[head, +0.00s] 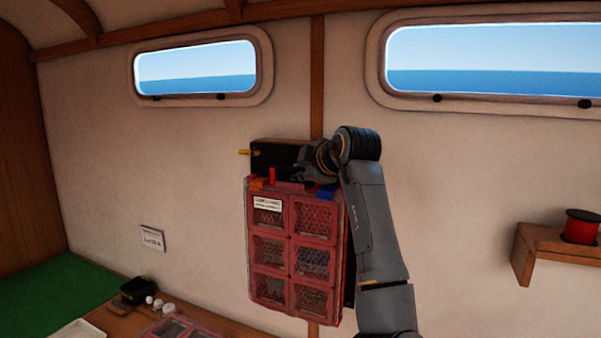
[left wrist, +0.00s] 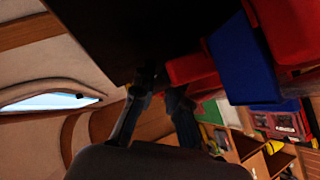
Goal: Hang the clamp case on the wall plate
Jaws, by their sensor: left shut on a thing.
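The clamp case (head: 296,246) is a flat red case with two columns of mesh-covered pockets and a white label. It is upright, slightly tilted, in front of the wall in the head view. Red, blue and orange tabs line its top edge. The black wall plate (head: 272,154), with a yellow piece at its left, shows just behind and above that edge. My left gripper (head: 302,173) is shut on the case's top edge. Its fingers (left wrist: 160,88) show beside red and blue parts in the left wrist view. Whether the case touches the plate is hidden. My right gripper is out of view.
A wooden shelf (head: 552,246) with a red spool (head: 581,226) juts from the wall at right. A counter below at left carries a black box (head: 138,291) and small white items. A small sign (head: 152,238) is on the wall. Two windows sit above.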

